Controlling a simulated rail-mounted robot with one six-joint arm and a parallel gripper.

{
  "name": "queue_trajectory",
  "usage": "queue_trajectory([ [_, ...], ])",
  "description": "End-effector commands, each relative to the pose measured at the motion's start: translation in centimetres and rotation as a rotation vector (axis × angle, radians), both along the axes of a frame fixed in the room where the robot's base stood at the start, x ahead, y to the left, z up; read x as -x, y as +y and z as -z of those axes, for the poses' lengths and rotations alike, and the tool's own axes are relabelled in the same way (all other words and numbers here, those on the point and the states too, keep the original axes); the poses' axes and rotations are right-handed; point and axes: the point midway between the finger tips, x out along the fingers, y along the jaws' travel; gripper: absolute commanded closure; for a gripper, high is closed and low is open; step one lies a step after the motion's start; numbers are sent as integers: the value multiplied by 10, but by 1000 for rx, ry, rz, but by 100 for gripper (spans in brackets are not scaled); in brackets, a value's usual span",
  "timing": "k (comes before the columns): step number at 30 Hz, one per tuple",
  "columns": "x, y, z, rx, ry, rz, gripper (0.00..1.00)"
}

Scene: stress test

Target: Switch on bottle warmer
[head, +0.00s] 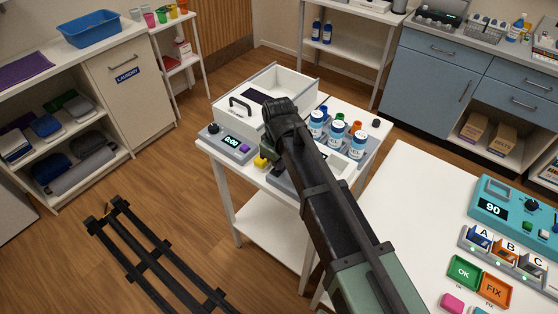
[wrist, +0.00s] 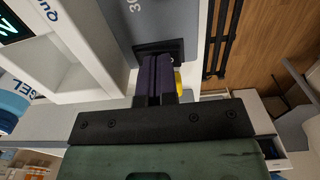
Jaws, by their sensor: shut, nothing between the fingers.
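My gripper (wrist: 161,60) is shut and empty. In the wrist view its two dark fingers lie side by side with their tips at a dark rectangular patch (wrist: 146,48) on a grey panel (wrist: 150,20) marked "30". I cannot tell whether they touch it. In the head view, my arm covers the gripper and much of the equipment on the white cart (head: 256,178). Several blue-capped gel bottles (head: 336,132) stand to the right of my arm. I cannot clearly make out which unit is the bottle warmer.
A grey unit with a lit display (head: 231,141) stands on the cart's left side. A yellow part (head: 261,162) sits close to my arm; yellow also shows beside my fingers. A white table (head: 410,190) is at right.

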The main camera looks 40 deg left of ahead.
Motion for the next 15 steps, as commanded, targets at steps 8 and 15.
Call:
queue_trajectory([
  [8, -7, -2, -47, 0, 0, 5, 100],
  [15, -16, -3, -109, 0, 0, 7, 100],
])
